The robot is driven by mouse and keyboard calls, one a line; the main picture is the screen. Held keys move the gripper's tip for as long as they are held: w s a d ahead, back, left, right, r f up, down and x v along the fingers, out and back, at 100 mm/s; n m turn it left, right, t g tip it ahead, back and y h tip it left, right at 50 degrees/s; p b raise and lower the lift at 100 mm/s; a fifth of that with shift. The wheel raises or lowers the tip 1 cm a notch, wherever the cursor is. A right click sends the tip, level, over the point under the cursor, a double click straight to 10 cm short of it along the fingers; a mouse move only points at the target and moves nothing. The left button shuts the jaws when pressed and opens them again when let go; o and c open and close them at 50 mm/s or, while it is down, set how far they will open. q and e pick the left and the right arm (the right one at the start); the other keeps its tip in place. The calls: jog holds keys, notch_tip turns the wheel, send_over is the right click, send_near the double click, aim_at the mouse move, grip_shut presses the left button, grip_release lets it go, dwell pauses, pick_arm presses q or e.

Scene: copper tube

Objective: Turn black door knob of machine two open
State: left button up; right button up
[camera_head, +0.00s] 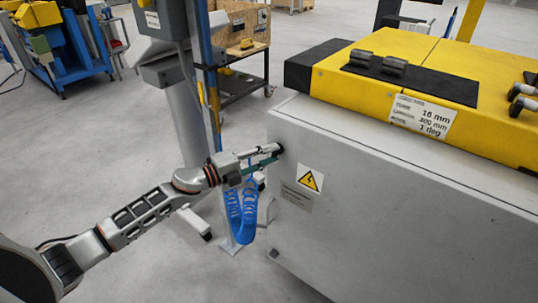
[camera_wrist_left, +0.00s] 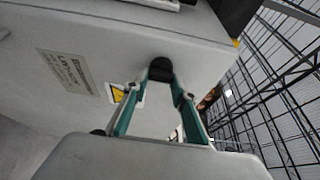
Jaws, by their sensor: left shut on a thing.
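The machine (camera_head: 390,200) is a grey cabinet with a yellow and black top, at the right of the head view. Its black door knob (camera_head: 279,148) sits near the upper left corner of the grey front panel. My left gripper (camera_head: 272,152) reaches it from the left, with its fingertips at the knob. In the left wrist view the black knob (camera_wrist_left: 160,69) is between the tips of the two green-lined fingers, and the left gripper (camera_wrist_left: 161,82) is shut on it. The fingers partly cover the knob in the head view. My right gripper is in neither view.
A yellow warning label (camera_head: 310,180) is on the panel right of the knob. A blue coiled hose (camera_head: 241,215) hangs below my left wrist beside a grey post (camera_head: 183,120). A wooden-topped cart (camera_head: 240,55) stands behind. The floor at left is open.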

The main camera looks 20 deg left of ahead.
pick_arm(q)
jog(key=o, duration=1.1)
jog(key=v, duration=1.2)
jog(key=s+d+f+n+g+y, duration=0.1)
jog(key=s+d+f+n+y, duration=0.3)
jog(key=s+f+n, duration=0.7)
jog(key=s+d+f+n+g+y, duration=0.1)
jog(key=s+d+f+n+y, duration=0.3)
jog(key=s+f+n, duration=0.7)
notch_tip(320, 180, down, 4)
jog(key=shift+s+f+g+y, duration=0.1)
jog(key=shift+s+g+y, duration=0.2)
jog(key=shift+s+y, duration=0.25)
